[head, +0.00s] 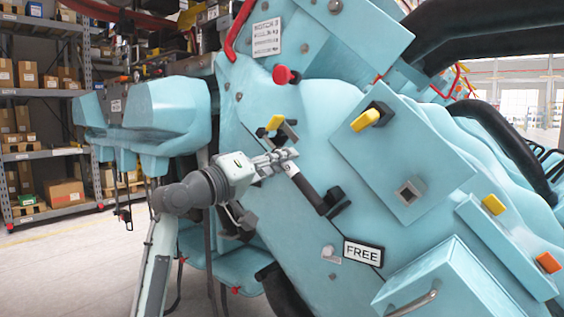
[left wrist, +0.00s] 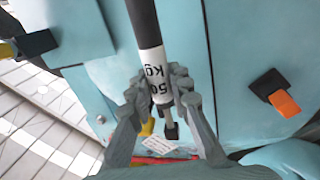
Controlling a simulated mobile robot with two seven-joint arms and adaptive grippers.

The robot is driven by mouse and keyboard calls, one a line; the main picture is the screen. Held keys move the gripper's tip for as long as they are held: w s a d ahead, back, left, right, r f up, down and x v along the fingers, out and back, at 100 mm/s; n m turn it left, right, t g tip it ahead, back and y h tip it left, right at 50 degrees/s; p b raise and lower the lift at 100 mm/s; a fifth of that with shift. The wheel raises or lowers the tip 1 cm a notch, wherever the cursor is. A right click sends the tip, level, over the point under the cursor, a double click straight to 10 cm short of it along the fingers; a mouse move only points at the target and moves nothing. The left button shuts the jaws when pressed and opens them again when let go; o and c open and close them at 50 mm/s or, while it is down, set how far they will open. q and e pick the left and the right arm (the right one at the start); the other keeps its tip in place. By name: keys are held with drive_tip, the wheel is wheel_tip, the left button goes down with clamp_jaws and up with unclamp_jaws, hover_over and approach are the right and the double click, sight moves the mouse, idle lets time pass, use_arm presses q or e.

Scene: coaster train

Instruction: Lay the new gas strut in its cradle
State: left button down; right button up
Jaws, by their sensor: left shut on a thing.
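My left gripper (head: 280,163) is shut on the gas strut (head: 305,188), a dark cylinder with a white band, in front of the light blue panel. In the left wrist view, the strut (left wrist: 146,25) runs between the fingers (left wrist: 160,95), its white label reading "50 kg". In the head view it slants down to the right. Black brackets, which look like the cradle, show above the gripper (head: 288,130) and by the strut's lower end (head: 336,197). I cannot tell whether the strut touches them. The fingers hide its upper part. My right gripper is out of view.
A red knob (head: 285,75) and a yellow-tipped latch (head: 275,122) stick out above the gripper. A raised plate (head: 400,155) with a yellow handle (head: 365,120) lies to the right. A "FREE" sign (head: 363,252) sits below right. Shelves (head: 45,95) stand far left.

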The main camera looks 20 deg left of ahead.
use_arm(q)
drive_tip(key=shift+f+x, duration=0.1)
drive_tip(key=shift+x, duration=0.8)
drive_tip(key=shift+f+x, duration=0.15)
drive_tip(key=shift+x, duration=0.75)
drive_tip(key=c, duration=1.3)
unclamp_jaws()
drive_tip(key=shift+w+a, duration=0.1)
drive_tip(key=shift+a, duration=0.05)
drive_tip(key=v, duration=1.2)
